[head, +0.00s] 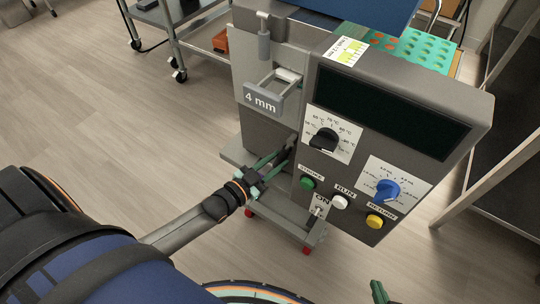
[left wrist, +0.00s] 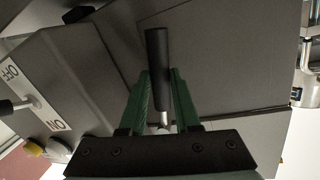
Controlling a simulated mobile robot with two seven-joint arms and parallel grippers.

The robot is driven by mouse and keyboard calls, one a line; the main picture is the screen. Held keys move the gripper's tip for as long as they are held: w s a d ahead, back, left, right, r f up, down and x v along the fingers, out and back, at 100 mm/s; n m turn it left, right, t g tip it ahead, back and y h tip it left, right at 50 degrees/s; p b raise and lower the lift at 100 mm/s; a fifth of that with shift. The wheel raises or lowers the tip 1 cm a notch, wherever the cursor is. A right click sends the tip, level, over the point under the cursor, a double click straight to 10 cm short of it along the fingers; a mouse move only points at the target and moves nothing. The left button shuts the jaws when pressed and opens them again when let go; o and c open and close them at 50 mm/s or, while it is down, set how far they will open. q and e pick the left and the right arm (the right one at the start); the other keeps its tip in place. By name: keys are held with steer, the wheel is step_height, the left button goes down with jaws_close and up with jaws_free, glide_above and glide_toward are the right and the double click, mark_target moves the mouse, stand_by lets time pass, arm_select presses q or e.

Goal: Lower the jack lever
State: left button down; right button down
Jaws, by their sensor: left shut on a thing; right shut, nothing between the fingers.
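The jack lever (left wrist: 157,70) shows in the left wrist view as a black cylindrical handle on a thin metal rod. My left gripper (left wrist: 160,98) has its green fingers on either side of the handle and is shut on it. In the head view my left gripper (head: 277,158) is at the lower left side of the grey depositor machine (head: 405,95), low by its base; the lever is mostly hidden there by the fingers. My right gripper (head: 379,291) shows only as green fingertips at the bottom edge, shut and empty, away from the machine.
The machine's front has a black dial (head: 323,140), a blue dial (head: 387,189), and green, white and yellow buttons. An ON/OFF switch (head: 317,212) sits below them. A wheeled cart (head: 180,30) stands behind. The floor (head: 90,120) to the left is clear.

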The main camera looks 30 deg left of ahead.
arm_select(q)
steer(key=shift+w+d+r+n+t, duration=0.1)
steer(key=shift+d+r+n+t, duration=0.05)
steer(key=shift+d+n, duration=0.25)
steer(key=shift+d+r+n+t, duration=0.1)
steer(key=shift+d+n+t, duration=0.05)
steer(key=shift+d+n, duration=0.25)
steer(key=c, duration=1)
jaws_free()
steer(key=o, duration=0.4)
steer(key=shift+f, duration=0.25)
steer(key=shift+s, duration=0.2)
steer(key=shift+s+a, duration=0.15)
steer(key=shift+s, duration=0.15)
steer(key=p+v, duration=0.1)
steer(key=v, duration=1)
steer(key=shift+s+a, duration=0.2)
steer(key=shift+s, duration=0.1)
